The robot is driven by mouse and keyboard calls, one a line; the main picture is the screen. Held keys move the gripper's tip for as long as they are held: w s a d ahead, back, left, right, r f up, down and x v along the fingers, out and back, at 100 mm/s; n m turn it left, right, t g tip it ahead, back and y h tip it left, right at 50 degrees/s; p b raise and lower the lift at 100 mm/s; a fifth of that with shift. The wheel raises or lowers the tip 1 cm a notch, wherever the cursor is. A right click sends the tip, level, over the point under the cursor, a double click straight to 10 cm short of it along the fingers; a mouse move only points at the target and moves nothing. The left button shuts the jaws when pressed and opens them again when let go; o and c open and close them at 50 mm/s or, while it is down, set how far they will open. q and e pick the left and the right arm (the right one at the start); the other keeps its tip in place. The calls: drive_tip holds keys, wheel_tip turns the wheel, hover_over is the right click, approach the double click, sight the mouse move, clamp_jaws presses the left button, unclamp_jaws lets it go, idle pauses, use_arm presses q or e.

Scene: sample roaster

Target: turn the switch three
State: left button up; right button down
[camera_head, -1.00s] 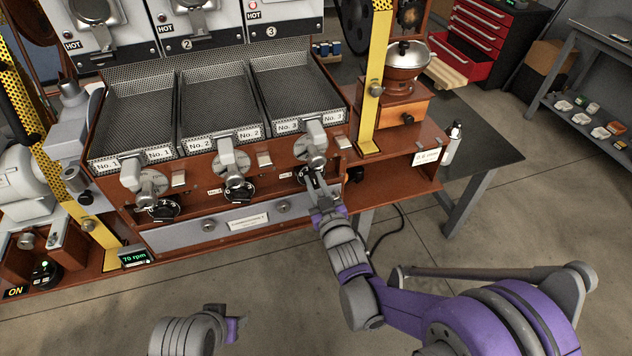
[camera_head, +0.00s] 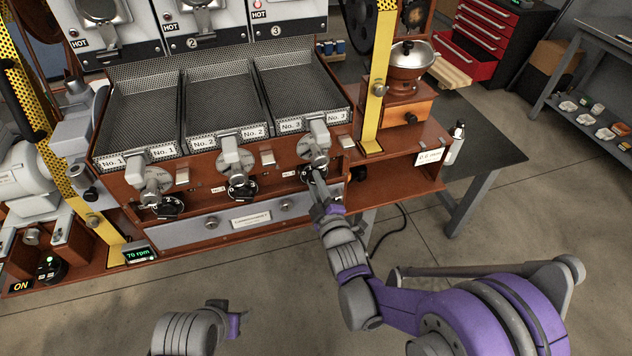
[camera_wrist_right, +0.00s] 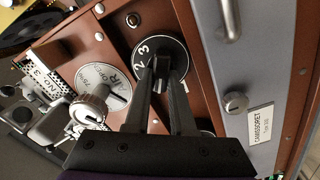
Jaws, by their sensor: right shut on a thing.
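Switch three is a black rotary knob on a round dial (camera_head: 308,174) below the No. 3 tray, at the right end of the row. My right gripper (camera_head: 313,178) reaches it from below and hides part of it. In the right wrist view the black dial (camera_wrist_right: 172,50) shows a white 2 and 3 near its left edge. There the fingertips of my right gripper (camera_wrist_right: 163,72) are closed on the knob at the dial's middle.
A silver-handled valve (camera_head: 316,143) sits just above the switch and shows close beside the fingers in the wrist view (camera_wrist_right: 92,107). Two similar dials (camera_head: 240,187) (camera_head: 168,206) lie to the left. A grey drawer (camera_head: 215,224) is below. The floor in front is open.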

drive_tip(key=shift+n, duration=0.6)
drive_tip(key=c, duration=0.8)
unclamp_jaws()
drive_tip(key=shift+o, duration=0.2)
drive_tip(key=shift+s, duration=0.1)
drive_tip(key=v, duration=1)
drive_tip(key=shift+s, duration=0.3)
